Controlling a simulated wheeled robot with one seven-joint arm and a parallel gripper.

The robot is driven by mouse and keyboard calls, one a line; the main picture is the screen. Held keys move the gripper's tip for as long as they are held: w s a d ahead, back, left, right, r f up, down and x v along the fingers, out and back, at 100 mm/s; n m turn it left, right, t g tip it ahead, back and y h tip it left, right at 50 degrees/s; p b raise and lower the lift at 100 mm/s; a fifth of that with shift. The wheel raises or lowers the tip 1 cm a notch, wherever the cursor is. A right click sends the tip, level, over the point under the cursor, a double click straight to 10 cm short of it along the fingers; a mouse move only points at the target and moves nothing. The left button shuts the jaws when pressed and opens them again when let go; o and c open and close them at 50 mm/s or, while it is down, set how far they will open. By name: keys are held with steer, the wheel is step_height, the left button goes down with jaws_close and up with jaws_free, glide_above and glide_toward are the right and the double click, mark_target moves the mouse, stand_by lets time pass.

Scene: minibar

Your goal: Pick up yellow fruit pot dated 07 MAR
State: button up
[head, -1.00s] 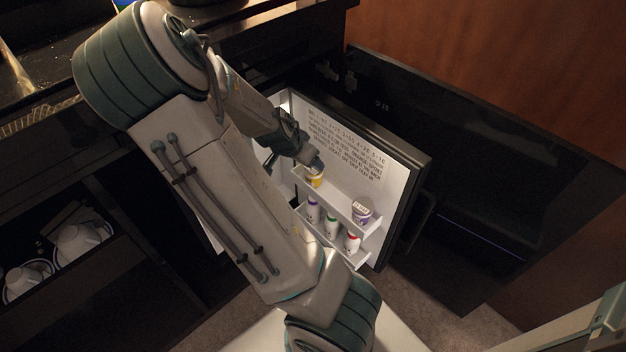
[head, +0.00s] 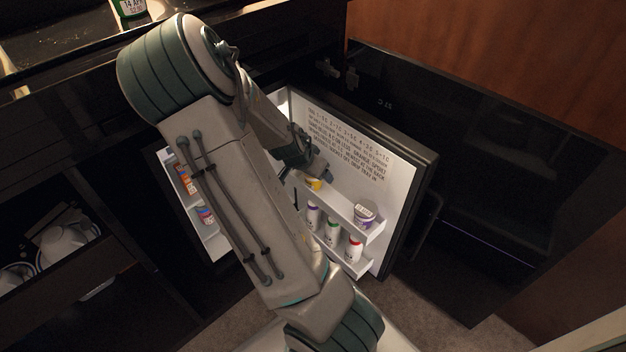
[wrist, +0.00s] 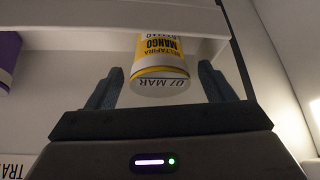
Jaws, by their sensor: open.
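The yellow fruit pot (wrist: 160,57) shows in the wrist view, upside down in that picture, with "MANGO" on its side and "07 MAR" on its pale lid. It stands on the upper door shelf (head: 343,209) of the open minibar, where its yellow side (head: 313,184) shows in the head view. My gripper (wrist: 162,84) is open, with one finger on each side of the pot's lid end. The pot is between or just beyond the fingertips; I cannot tell whether they touch it. In the head view my gripper (head: 322,172) is right above the pot and partly hides it.
A purple-labelled pot (head: 365,213) stands at the right end of the same shelf. Several bottles (head: 332,231) stand on the lower door shelf (head: 350,262). The door's printed inner panel (head: 345,140) is close behind my gripper. Other pots (head: 184,178) are inside the fridge at left.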

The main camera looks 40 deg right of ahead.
steer(key=c, duration=1.1)
steer(key=shift+r, duration=0.1)
